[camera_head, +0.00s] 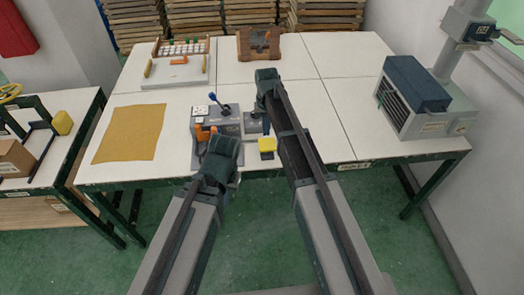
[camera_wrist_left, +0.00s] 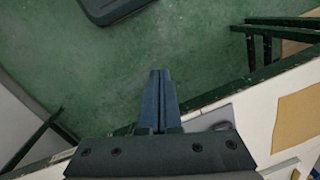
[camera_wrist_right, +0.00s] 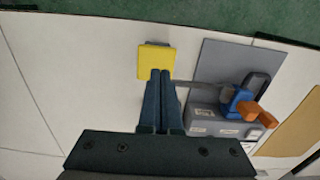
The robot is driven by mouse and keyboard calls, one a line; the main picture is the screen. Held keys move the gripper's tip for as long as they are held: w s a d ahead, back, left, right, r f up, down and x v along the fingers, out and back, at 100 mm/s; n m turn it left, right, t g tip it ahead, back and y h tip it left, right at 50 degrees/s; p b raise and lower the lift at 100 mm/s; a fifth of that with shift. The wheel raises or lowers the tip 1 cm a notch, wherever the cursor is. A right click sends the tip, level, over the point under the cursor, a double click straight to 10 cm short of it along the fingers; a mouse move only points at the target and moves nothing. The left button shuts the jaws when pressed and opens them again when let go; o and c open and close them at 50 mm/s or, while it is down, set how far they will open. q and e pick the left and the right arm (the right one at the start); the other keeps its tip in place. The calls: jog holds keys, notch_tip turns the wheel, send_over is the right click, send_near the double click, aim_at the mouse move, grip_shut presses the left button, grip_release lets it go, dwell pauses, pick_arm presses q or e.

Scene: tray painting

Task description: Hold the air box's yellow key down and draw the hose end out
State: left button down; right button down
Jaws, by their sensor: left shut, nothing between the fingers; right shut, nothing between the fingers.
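My left gripper (camera_wrist_left: 160,74) is shut and empty in front of the box, over the floor edge; my left wrist hides part of the box.
A mustard cloth (camera_head: 130,133) lies left of the box. A white tray board (camera_head: 178,72) and a brown wooden box (camera_head: 259,43) stand behind. A grey vented machine (camera_head: 412,97) stands at the right. The table between box and machine is clear.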

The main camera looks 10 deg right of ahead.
jog(key=shift+w+d+f, duration=0.1)
jog(key=shift+w+d, duration=0.1)
jog(key=shift+w, duration=0.3)
jog(key=shift+w+d+f, duration=0.1)
jog(key=shift+w+d, duration=0.1)
jog(key=shift+w, duration=0.3)
pick_arm(q)
jog(key=shift+f, duration=0.15)
pick_arm(e)
jog(key=shift+s+r, duration=0.1)
pick_arm(q)
jog(key=w+a+r+n+t, duration=0.1)
jog(key=w+t, duration=0.1)
jog(key=w, duration=1.1)
jog(key=w+a+r+n+t, duration=0.1)
jog(key=w+a+t, duration=0.1)
jog(key=w, duration=1.2)
jog(key=w+a+r+n+t+h, duration=0.1)
jog(key=w+t, duration=0.2)
jog(key=w, duration=1)
jog(key=shift+w+a+r+n, duration=0.15)
jog(key=shift+a+r+n, duration=0.1)
jog(key=shift+r+n, duration=0.15)
